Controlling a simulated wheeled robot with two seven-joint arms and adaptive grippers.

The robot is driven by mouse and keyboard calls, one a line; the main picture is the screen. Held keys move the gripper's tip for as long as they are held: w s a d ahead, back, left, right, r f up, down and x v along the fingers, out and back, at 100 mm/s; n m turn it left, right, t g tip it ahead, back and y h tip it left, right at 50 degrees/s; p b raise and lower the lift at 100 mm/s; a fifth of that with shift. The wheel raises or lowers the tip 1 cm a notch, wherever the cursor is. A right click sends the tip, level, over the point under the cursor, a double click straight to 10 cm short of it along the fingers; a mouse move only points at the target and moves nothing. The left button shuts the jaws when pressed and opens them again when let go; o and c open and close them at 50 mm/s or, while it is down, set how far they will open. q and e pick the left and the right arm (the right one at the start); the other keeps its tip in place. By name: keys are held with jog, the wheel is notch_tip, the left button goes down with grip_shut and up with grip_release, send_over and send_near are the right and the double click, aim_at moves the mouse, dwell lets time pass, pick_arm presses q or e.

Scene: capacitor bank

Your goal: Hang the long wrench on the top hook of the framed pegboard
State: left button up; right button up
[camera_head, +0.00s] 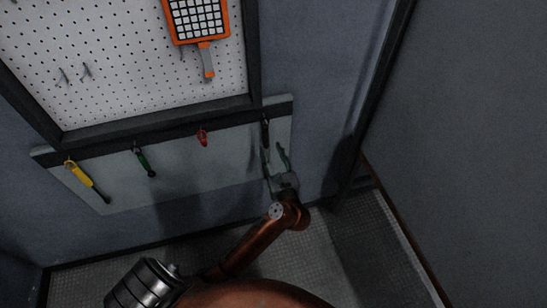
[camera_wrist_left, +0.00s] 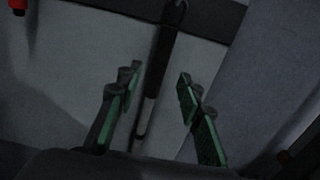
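A long, thin dark tool, apparently the long wrench (camera_head: 265,131), hangs from the right end of a grey strip panel below the framed pegboard (camera_head: 120,60). In the left wrist view the tool (camera_wrist_left: 161,58) hangs between my green-padded fingers, with gaps on both sides. My left gripper (camera_head: 275,157) is open at its lower part; it also shows in the left wrist view (camera_wrist_left: 157,84). Small hooks (camera_head: 75,74) stick out of the pegboard's left part. Which hook is the top one cannot be told, as the board's upper part is cut off. My right gripper is not seen.
The grey panel (camera_head: 220,165) also bears a yellow-handled tool (camera_head: 80,173), a green-handled tool (camera_head: 143,160) and a small red item (camera_head: 202,137). An orange-framed grid tool (camera_head: 198,20) hangs on the pegboard. A dark wall (camera_head: 460,130) stands at the right.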

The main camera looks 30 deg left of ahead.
aim_at(267, 137)
pick_arm(q)
jog(key=x, duration=0.5)
jog(key=shift+x, duration=0.95)
jog(key=shift+w, duration=0.1)
jog(key=shift+c, duration=0.7)
jog(key=c, duration=0.8)
jog(key=shift+d+r+p, duration=0.15)
jog(key=shift+r+p, duration=0.35)
jog(key=shift+p, duration=0.15)
